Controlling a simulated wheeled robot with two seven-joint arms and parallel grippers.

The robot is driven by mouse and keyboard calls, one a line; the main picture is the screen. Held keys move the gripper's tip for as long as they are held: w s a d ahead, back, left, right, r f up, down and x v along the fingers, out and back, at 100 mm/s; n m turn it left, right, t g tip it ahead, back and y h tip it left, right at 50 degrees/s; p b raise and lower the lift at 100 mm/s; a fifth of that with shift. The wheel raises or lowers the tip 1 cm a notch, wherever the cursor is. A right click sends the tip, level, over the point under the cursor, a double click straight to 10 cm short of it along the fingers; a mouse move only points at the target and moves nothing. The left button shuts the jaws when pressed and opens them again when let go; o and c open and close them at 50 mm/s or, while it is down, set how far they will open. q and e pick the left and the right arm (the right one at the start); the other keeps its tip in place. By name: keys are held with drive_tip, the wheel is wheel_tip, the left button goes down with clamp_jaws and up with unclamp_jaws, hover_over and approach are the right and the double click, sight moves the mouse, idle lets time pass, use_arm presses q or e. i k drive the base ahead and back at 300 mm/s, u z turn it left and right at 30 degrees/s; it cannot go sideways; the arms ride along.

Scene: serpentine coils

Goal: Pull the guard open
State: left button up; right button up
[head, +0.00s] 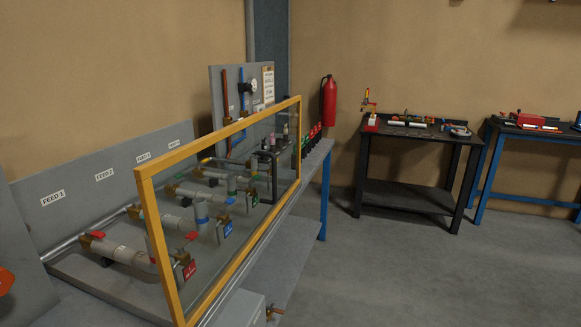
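The guard (231,196) is a clear panel in a yellow-orange frame. It stands upright along the front of the grey bench, in front of the pipework. Its near vertical frame post is at the left and its far post is at the right, close to the row of small red and green parts. Through the panel I see grey pipes (130,252) with red, blue and green fittings and tags. Neither of my grippers is in view.
A grey back panel with feed labels (53,199) stands behind the pipes. A red fire extinguisher (328,102) hangs on the wall. A black table (407,188) and a blue-legged table (483,180) hold tools at the right. The grey floor (400,270) in front is clear.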

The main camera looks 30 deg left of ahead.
sight(143, 173)
drive_tip(key=i, duration=0.95)
drive_tip(key=u, duration=2.2)
